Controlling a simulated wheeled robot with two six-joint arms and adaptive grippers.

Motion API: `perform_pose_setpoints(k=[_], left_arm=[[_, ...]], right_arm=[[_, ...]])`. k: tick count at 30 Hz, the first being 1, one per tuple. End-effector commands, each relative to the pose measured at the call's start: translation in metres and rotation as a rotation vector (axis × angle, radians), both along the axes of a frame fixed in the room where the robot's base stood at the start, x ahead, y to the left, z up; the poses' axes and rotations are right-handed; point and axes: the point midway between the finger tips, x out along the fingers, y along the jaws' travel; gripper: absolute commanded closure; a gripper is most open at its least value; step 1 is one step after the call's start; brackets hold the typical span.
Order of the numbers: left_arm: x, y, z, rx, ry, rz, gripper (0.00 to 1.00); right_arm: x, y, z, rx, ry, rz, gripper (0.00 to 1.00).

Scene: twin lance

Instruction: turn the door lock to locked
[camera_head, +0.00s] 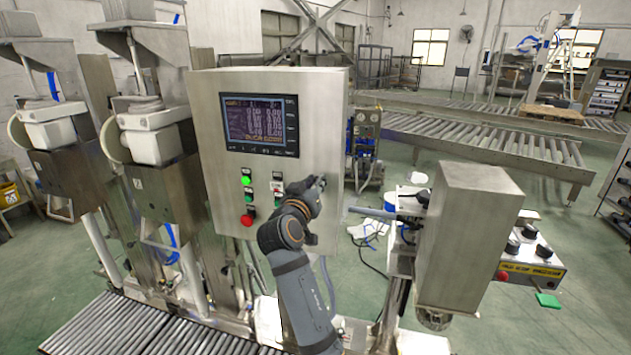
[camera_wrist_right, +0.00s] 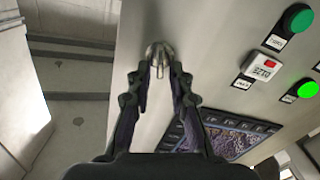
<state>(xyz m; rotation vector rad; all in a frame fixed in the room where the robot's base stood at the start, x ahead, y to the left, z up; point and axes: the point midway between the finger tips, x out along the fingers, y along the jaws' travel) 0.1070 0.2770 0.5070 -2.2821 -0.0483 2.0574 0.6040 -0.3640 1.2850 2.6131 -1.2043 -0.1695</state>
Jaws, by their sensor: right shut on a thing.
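The control cabinet (camera_head: 325,110) is a metal box with a screen on its front. In the head view my right gripper (camera_head: 318,184) is at the cabinet's right side, and the lock is hidden there. I cannot tell the lock's turn angle exactly. My left gripper is not in view.
The cabinet front has a screen (camera_head: 261,124), green buttons (camera_head: 246,180) and a red button (camera_head: 247,219). A metal box on a stand (camera_head: 470,240) is to the right of my right arm. Filling machines (camera_head: 150,130) stand at left. A roller conveyor (camera_head: 120,325) lies in front.

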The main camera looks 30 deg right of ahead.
Motion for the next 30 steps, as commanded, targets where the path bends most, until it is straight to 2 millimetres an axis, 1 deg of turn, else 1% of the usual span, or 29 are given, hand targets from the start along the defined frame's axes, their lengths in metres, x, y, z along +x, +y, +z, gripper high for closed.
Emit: perform_pose_setpoints(k=[17, 30], left_arm=[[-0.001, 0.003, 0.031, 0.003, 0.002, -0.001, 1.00], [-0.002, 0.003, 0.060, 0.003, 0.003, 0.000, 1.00]], right_arm=[[0.004, 0.004, -0.002, -0.354, 0.421, -0.001, 1.00], [0.006, 0.005, -0.006, -0.620, 0.731, -0.003, 1.00]])
